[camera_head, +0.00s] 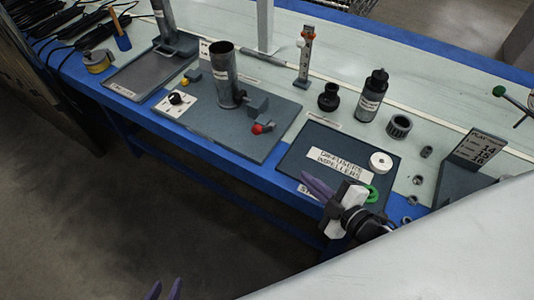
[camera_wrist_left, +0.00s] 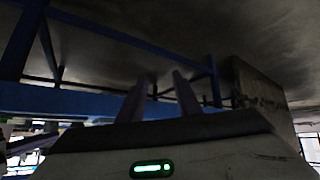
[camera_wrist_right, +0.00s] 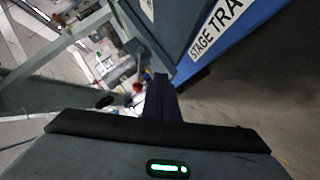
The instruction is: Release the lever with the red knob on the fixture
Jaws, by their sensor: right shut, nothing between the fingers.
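The fixture (camera_head: 238,118) is a dark plate on the bench with an upright grey cylinder (camera_head: 224,75) and a grey block (camera_head: 257,104) beside it. The red knob (camera_head: 258,129) of its short lever sits near the plate's front right edge, below the block. My right gripper (camera_head: 308,183) is shut and empty, over the front edge of the bench, to the right of the red knob and apart from it. My left gripper (camera_head: 164,287) is low at the bottom of the head view, open and empty, well away from the bench top. Its two fingers stand apart in the left wrist view (camera_wrist_left: 160,85).
A diffusers/impellers tray (camera_head: 290,160) lies right of the fixture, with a white ring (camera_head: 381,162) and a green ring (camera_head: 371,193). A white panel with a black knob (camera_head: 176,98) is at the fixture's left.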

